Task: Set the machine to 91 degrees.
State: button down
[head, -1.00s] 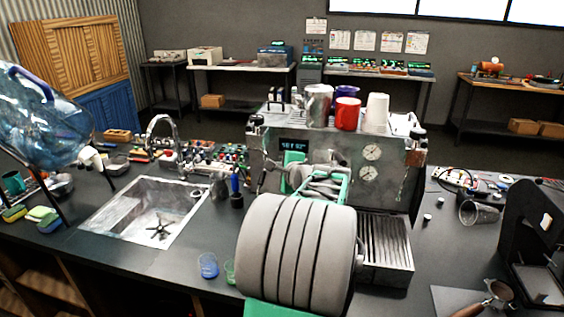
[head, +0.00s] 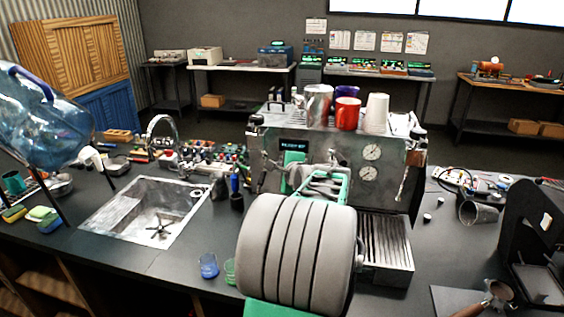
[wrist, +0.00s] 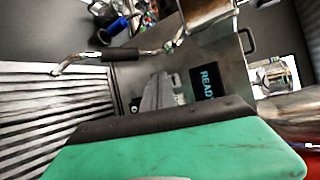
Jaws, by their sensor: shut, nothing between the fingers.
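The machine (head: 395,195) is a steel espresso brewer in the middle of the counter. Its small dark display (head: 293,145) is lit on the front, left of two round gauges; its text is too small to read surely in the head view. In the wrist view the display (wrist: 207,82) shows "READ", with the rest of the line cut off by my gripper. My gripper (wrist: 165,92) is shut and empty in front of the machine's panel, next to the display. The panel just behind its fingertips is hidden, and I cannot tell whether they touch it.
Cups and a steel jug (head: 318,107) stand on top of the machine. A drip tray (head: 385,240) juts out at its front right. A black stand (head: 535,240) is at right.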

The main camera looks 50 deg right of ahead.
jog(key=shift+d, duration=0.15)
jog(key=shift+w+d, duration=0.2)
jog(key=shift+d, duration=0.05)
jog(key=shift+w+d, duration=0.2)
jog(key=shift+d, duration=0.25)
dwell(0.6)
jog(key=shift+a, duration=0.15)
jog(key=shift+s+a, duration=0.4)
jog(key=shift+a, duration=0.3)
jog(key=shift+s+a+b, duration=0.2)
jog(key=shift+s+a, duration=0.1)
jog(key=shift+a, duration=0.45)
jog(key=shift+s+a+b, duration=0.15)
jog(key=shift+s+a, duration=0.2)
jog(key=shift+a, duration=0.45)
jog(key=shift+s+a+b, duration=0.2)
jog(key=shift+s+a, duration=0.1)
jog(key=shift+a, duration=0.45)
